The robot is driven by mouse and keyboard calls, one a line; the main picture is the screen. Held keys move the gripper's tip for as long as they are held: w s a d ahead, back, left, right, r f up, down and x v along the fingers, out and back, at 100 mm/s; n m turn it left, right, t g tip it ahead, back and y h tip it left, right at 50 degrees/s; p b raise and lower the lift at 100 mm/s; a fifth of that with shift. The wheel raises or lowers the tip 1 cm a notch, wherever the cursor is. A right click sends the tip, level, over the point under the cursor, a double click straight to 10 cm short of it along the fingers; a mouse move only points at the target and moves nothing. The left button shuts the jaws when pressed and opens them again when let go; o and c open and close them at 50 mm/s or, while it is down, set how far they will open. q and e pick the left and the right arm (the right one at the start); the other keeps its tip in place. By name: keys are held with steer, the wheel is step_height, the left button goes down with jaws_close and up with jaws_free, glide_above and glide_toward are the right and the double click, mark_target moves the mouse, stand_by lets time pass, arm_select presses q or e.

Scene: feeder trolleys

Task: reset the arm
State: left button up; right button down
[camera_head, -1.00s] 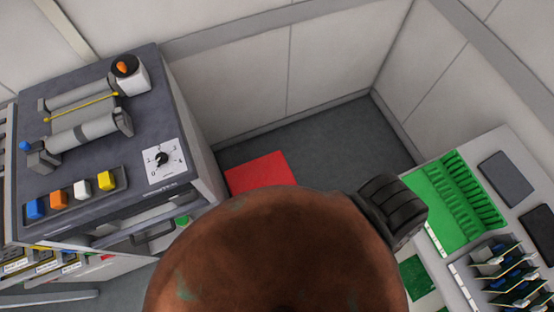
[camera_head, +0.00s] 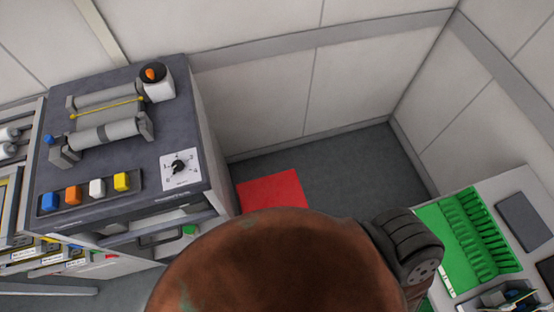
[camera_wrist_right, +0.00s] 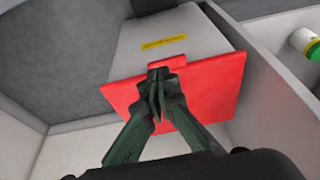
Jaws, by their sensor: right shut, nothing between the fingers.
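My right gripper (camera_wrist_right: 158,90) shows in the right wrist view. Its two dark green fingers are closed together with nothing between them. The fingertips overlap a red panel (camera_wrist_right: 215,88) on a pale box (camera_wrist_right: 165,35) with a yellow label; I cannot tell whether they touch it. In the head view no gripper shows, and a large brown rounded part hides the lower middle of the picture. My left gripper is in neither current view.
A grey machine (camera_head: 120,220) with rollers, a dial and coloured buttons stands at left. A pale table (camera_head: 530,262) with a green rack (camera_head: 468,240) stands at right. A white-and-green cylinder (camera_wrist_right: 303,42) is at the wrist view's right.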

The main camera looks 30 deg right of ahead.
steer(key=s+d+f+n+g, duration=0.1)
steer(key=s+d+f, duration=0.3)
steer(key=f, duration=0.4)
steer(key=s+d+f+n+g, duration=0.15)
steer(key=s+d+f, duration=0.3)
steer(key=f, duration=0.45)
steer(key=s+d+f, duration=0.4)
steer(key=s, duration=0.2)
steer(key=s+d+f, duration=0.3)
steer(key=s+d, duration=0.1)
steer(key=s, duration=0.2)
steer(key=shift+s+f+n, duration=0.3)
steer(key=shift+f+n, duration=0.1)
steer(key=shift+n, duration=0.05)
steer(key=shift+d, duration=0.1)
